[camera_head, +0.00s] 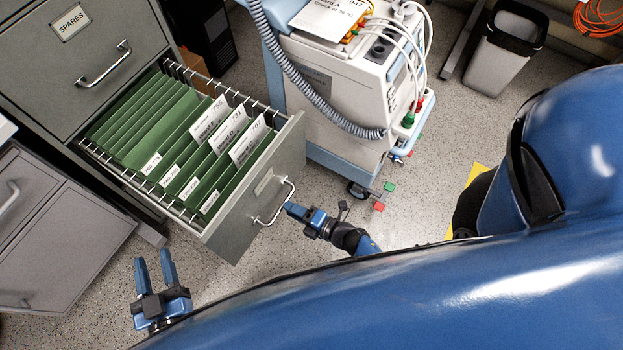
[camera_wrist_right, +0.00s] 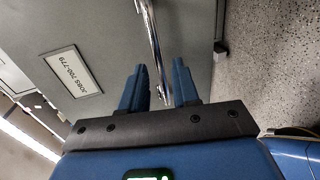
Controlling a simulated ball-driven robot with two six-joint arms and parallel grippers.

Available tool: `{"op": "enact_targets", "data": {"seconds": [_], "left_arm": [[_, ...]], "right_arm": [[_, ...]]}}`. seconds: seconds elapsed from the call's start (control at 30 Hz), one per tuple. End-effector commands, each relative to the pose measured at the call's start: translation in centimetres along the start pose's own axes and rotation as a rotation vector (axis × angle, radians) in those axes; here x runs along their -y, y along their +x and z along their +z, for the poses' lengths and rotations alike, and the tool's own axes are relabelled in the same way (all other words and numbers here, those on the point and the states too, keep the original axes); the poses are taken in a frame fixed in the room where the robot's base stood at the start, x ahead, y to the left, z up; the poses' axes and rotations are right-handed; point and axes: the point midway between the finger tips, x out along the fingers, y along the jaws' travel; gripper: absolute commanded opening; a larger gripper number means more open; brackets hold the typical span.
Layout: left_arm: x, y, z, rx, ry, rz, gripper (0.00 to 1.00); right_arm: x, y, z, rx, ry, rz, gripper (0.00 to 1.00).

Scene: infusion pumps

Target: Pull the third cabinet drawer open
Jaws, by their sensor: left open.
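A grey cabinet drawer (camera_head: 238,235) is pulled far out, with green hanging folders (camera_head: 150,120) and white tabs inside. Its bar handle (camera_head: 273,206) also shows in the right wrist view (camera_wrist_right: 153,42), beside a label (camera_wrist_right: 73,73) reading "JOBS 700-779". My right gripper (camera_head: 290,208) is at the handle's right end in the head view. In the right wrist view its fingers (camera_wrist_right: 161,80) are apart, with the handle between them and gaps visible. My left gripper (camera_head: 153,262) is open and empty, below and left of the drawer front.
The shut drawer marked SPARES (camera_head: 80,55) is above the open one. A lower grey cabinet (camera_head: 60,235) stands at left. A medical cart (camera_head: 335,85) with hoses stands close right of the drawer. A bin (camera_head: 500,60) is at upper right. Speckled floor is free in front.

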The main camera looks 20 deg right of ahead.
Motion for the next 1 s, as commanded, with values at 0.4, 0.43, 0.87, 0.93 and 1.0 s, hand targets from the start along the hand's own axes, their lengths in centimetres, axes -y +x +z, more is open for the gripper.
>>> {"op": "enact_targets", "data": {"seconds": [0.4, 0.43, 0.87, 0.93, 1.0], "left_arm": [[0.0, -0.1, -2.7, 0.0, 0.0, 0.0, 0.43], [0.0, -0.1, -2.8, 0.0, 0.0, 0.0, 0.43], [0.0, -0.1, -3.4, 0.0, 0.0, 0.0, 0.43], [0.0, -0.1, -3.4, 0.0, 0.0, 0.0, 0.43], [0.0, -0.1, -3.4, 0.0, 0.0, 0.0, 0.43]], "right_arm": [[-0.1, -5.0, 0.1, 0.006, 0.001, 0.0, 0.3], [-0.1, -5.2, 0.1, 0.006, 0.0, 0.0, 0.3], [0.0, -6.8, -0.1, 0.0, 0.001, -0.001, 0.3], [0.1, -6.8, -0.1, -0.001, 0.001, -0.001, 0.3], [0.1, -6.8, -0.1, -0.001, 0.001, -0.001, 0.3]]}}
